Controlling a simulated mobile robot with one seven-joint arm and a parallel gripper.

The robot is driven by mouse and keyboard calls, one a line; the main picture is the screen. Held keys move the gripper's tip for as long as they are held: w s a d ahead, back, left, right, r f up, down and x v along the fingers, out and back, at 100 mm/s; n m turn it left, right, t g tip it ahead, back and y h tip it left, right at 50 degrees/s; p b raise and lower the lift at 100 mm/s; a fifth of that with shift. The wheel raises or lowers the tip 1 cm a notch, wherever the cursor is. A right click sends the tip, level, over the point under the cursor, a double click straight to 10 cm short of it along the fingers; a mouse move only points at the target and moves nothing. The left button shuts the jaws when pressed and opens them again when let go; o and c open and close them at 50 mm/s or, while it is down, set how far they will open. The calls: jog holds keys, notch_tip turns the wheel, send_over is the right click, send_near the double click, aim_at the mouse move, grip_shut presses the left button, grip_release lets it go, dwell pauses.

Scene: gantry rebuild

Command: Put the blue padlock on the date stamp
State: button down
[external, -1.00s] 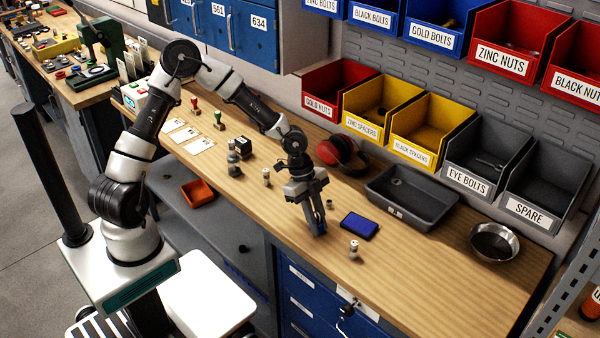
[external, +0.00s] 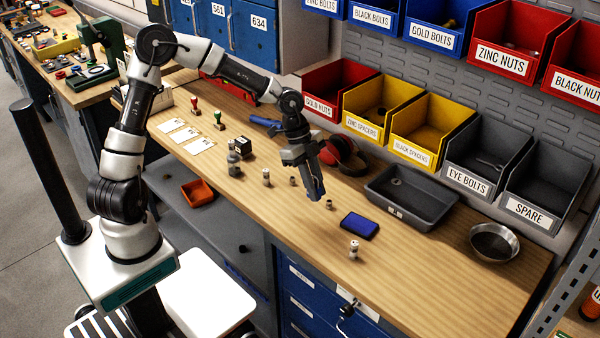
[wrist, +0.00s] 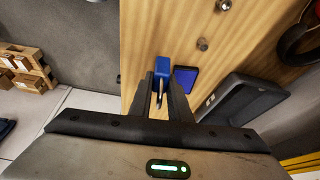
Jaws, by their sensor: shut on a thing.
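My gripper (external: 316,190) is above the wooden bench. In the wrist view, my gripper (wrist: 161,98) is shut on the blue padlock (wrist: 162,66), with its blue body beyond the fingertips and its metal shackle between the fingers. In the external view the padlock is hard to make out from the fingers. A small black block-shaped object (external: 244,146), which may be the date stamp, stands on the bench to the left of my gripper. A grey rounded item (external: 233,168) stands close beside it. The wrist view does not show either one.
A blue pad (external: 360,226), grey tray (external: 405,200), red ear defenders (external: 343,155) and small metal pieces (external: 266,178) lie around my gripper. Red (external: 194,104) and green (external: 218,119) handled stamps and white cards (external: 185,135) are farther left. Coloured bins line the back.

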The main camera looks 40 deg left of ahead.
jog(key=w+a+r+n+t, duration=0.15)
jog(key=w+a+n, duration=0.35)
jog(key=a, duration=0.8)
notch_tip(320, 180, up, 5)
jog(key=n+t+y, duration=0.2)
jog(key=n+y, duration=0.1)
jog(key=n, duration=0.4)
send_over(247, 139)
jog(key=s, duration=0.1)
jog(key=shift+n, duration=0.3)
jog(key=f, duration=0.5)
jog(key=shift+s+a+f, duration=0.15)
jog(key=shift+a+f, duration=0.05)
jog(key=shift+a, duration=0.2)
jog(key=shift+f, duration=2.1)
jog(key=shift+f, duration=0.25)
jog(key=c, duration=1.7)
grip_release()
jog(key=shift+r, duration=0.1)
jog(key=shift+o, duration=0.2)
